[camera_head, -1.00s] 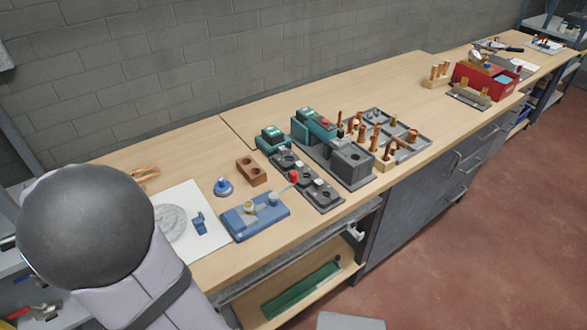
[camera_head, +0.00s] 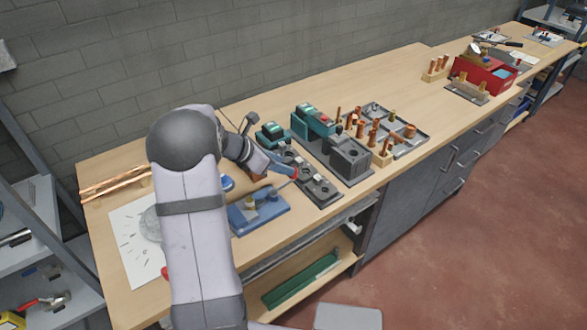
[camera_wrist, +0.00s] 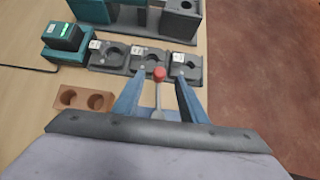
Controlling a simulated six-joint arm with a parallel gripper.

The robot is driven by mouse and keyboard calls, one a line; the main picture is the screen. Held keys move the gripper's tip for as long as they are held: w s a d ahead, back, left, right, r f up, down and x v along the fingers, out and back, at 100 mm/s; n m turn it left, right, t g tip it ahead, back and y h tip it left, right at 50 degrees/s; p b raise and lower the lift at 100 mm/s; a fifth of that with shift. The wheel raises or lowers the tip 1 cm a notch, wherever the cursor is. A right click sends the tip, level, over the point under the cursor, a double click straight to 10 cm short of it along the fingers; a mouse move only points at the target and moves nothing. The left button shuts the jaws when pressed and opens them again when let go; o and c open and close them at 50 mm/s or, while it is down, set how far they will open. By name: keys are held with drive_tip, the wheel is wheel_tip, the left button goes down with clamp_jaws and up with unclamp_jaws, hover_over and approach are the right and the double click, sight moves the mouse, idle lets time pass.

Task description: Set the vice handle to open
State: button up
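The blue vice (camera_head: 258,212) sits on the workbench, partly hidden behind my arm in the head view. Its grey handle ends in a red knob (camera_wrist: 159,74), which shows between my blue fingers in the wrist view. My gripper (camera_wrist: 158,84) is open, with one finger on each side of the handle and visible gaps to both. In the head view my fingers (camera_head: 281,170) are close to the knob, and contact cannot be told there. The vice body is hidden under my gripper in the wrist view.
A row of dark grey blocks (camera_wrist: 145,60) stands just beyond the handle. A brown two-hole block (camera_wrist: 84,98) and a teal device (camera_wrist: 64,41) lie to the left. Copper pipes (camera_head: 114,185) lie at the bench's left. The bench's front edge is close on the right.

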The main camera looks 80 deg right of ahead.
drive_tip(key=shift+p+x, duration=0.95)
drive_tip(key=shift+x, duration=2.55)
drive_tip(key=shift+c, duration=0.5)
clamp_jaws()
